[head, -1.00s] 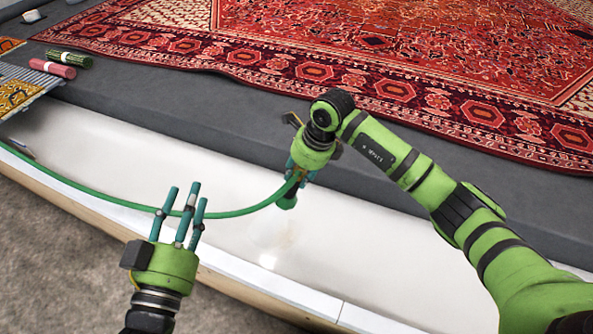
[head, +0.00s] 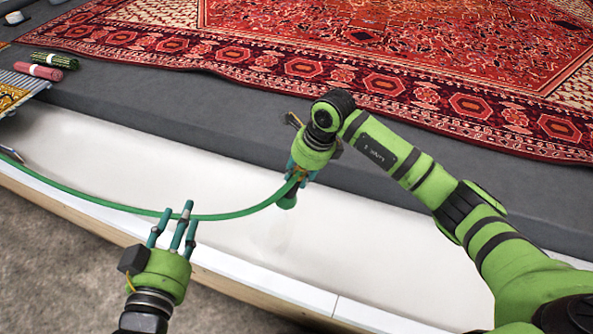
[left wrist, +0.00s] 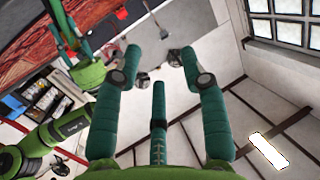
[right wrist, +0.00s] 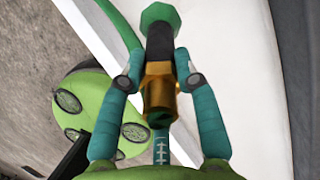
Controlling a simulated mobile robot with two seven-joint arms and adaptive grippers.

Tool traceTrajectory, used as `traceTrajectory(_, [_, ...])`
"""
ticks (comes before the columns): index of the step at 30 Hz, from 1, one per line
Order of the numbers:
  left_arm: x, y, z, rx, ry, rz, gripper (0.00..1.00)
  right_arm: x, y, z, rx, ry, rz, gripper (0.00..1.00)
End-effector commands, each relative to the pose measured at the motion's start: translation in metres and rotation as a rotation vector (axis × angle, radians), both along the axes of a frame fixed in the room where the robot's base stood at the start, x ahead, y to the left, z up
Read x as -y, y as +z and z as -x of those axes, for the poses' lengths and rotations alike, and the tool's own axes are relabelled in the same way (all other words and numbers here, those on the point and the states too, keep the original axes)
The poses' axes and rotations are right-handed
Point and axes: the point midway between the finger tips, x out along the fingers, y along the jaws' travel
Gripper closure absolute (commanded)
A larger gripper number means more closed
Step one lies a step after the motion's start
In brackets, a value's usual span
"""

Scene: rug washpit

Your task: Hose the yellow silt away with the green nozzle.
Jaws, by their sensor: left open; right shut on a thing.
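My right gripper (head: 298,172) is shut on the green nozzle (head: 287,199) and holds it above the white pit floor (head: 235,165), tip down. In the right wrist view the nozzle's brass fitting (right wrist: 158,85) sits between the fingers. The green hose (head: 235,214) runs from the nozzle leftward along the pit. My left gripper (head: 178,222) is open and empty, its fingers up close to the hose in the picture; I cannot tell whether they touch it. I see no clear yellow silt, only very faint marks on the floor below the nozzle.
A large red patterned rug (head: 400,65) lies on the grey ledge (head: 200,110) behind the pit. Rolled rugs, one pink (head: 40,71) and one dark green (head: 55,60), lie at far left beside a grating (head: 22,85). The pit's white front rim (head: 270,282) runs along the near side.

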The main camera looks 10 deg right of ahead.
Motion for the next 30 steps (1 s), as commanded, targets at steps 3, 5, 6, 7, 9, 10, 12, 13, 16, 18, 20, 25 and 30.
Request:
traceTrajectory(3, [-0.002,-0.005,0.001,-0.03,0.005,-0.007,0.57,0.002,0.001,0.001,0.002,0.0,-0.001,1.0])
traceTrajectory(5, [-0.003,-0.008,0.001,-0.044,0.008,-0.011,0.57,0.003,0.001,0.002,0.001,0.0,0.0,1.0])
traceTrajectory(6, [-0.004,-0.01,0.002,-0.053,0.009,-0.012,0.57,0.004,0.001,0.003,0.001,0.0,0.0,1.0])
traceTrajectory(7, [-0.004,-0.011,0.002,-0.061,0.01,-0.014,0.57,0.005,0.001,0.003,0.001,0.0,0.0,1.0])
traceTrajectory(9, [-0.005,-0.014,0.002,-0.077,0.013,-0.018,0.57,0.007,0.001,0.004,0.002,0.0,-0.001,1.0])
traceTrajectory(10, [-0.006,-0.016,0.003,-0.084,0.014,-0.02,0.57,0.007,0.001,0.004,0.002,0.0,-0.001,1.0])
traceTrajectory(12, [-0.007,-0.019,0.004,-0.102,0.017,-0.024,0.57,0.009,0.001,0.005,0.002,0.0,-0.001,1.0])
traceTrajectory(13, [-0.007,-0.02,0.004,-0.109,0.017,-0.026,0.57,0.009,0.001,0.006,0.002,0.0,-0.001,1.0])
traceTrajectory(16, [-0.009,-0.025,0.005,-0.133,0.021,-0.032,0.57,0.011,0.001,0.007,0.001,0.0,-0.002,1.0])
traceTrajectory(18, [-0.01,-0.028,0.006,-0.149,0.023,-0.035,0.57,0.013,0.001,0.008,0.001,0.0,-0.002,1.0])
traceTrajectory(20, [-0.011,-0.031,0.007,-0.164,0.026,-0.039,0.57,0.014,0.001,0.009,0.001,0.0,-0.002,1.0])
traceTrajectory(25, [-0.014,-0.038,0.01,-0.205,0.032,-0.048,0.57,0.018,0.001,0.011,0.002,0.0,-0.002,1.0])
traceTrajectory(30, [-0.017,-0.046,0.013,-0.246,0.038,-0.058,0.57,0.021,0.001,0.014,0.002,0.0,-0.001,1.0])
